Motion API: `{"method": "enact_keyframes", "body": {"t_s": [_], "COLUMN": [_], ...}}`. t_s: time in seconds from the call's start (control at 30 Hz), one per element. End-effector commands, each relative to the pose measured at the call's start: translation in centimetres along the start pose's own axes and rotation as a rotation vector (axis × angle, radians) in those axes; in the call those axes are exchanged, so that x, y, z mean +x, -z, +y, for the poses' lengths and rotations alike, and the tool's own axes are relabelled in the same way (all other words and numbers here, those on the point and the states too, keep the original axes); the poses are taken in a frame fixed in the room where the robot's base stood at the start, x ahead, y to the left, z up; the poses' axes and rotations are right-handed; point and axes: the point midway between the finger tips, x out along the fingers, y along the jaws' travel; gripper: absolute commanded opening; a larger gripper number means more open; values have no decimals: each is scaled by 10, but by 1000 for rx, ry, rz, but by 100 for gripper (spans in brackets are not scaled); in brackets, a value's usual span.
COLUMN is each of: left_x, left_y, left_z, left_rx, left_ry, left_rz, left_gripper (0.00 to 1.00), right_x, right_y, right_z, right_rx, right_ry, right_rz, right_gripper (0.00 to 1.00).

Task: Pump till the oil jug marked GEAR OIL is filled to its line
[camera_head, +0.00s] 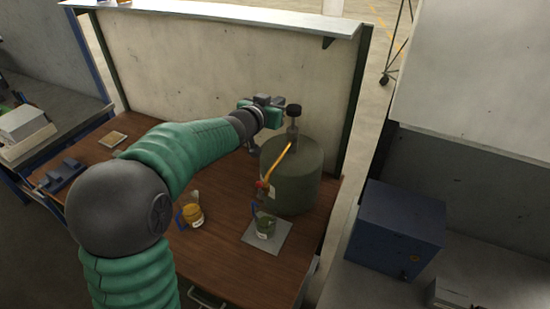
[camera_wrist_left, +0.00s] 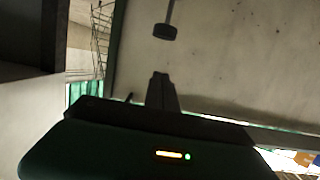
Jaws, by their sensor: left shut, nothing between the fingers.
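A dark green oil drum (camera_head: 291,178) stands on the wooden bench. Its pump has a black knob (camera_head: 293,110) on top and a yellow spout (camera_head: 279,160) with a red part at its lower end. A small clear jug with a blue handle and dark green contents (camera_head: 265,229) stands on a grey pad below the spout; its label is too small to read. My left gripper (camera_head: 277,101) is shut and empty, just left of the knob. In the left wrist view the shut fingers (camera_wrist_left: 160,78) point toward the knob (camera_wrist_left: 165,32), with a gap between them. My right gripper is out of view.
A second jug with amber contents (camera_head: 192,213) stands on the bench left of the pad (camera_head: 283,238). A wall panel (camera_head: 230,60) rises behind the drum. A blue box (camera_head: 398,225) sits at the right. A small tray (camera_head: 112,139) lies at the back left.

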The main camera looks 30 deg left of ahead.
Motion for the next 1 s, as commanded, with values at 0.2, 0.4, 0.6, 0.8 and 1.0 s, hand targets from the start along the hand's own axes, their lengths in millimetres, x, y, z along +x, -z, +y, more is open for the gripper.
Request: {"method": "enact_keyframes", "body": {"t_s": [0.2, 0.4, 0.6, 0.8, 1.0], "left_x": [0, 10, 47, 91, 106], "left_y": [1, 1, 2, 4, -25], "left_z": [1, 1, 1, 0, 1], "left_rx": [0, -1, -2, -1, -1], "left_ry": [1, 0, -1, 0, -1], "left_rz": [-5, -5, -5, -6, -7], "left_gripper": [0, 0, 0, 0, 0], "right_x": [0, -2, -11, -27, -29], "right_y": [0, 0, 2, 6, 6], "right_z": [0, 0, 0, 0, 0], "right_rx": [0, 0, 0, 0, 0], "right_ry": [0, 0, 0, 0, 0], "right_rz": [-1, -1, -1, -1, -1], "right_gripper": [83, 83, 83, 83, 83]}}
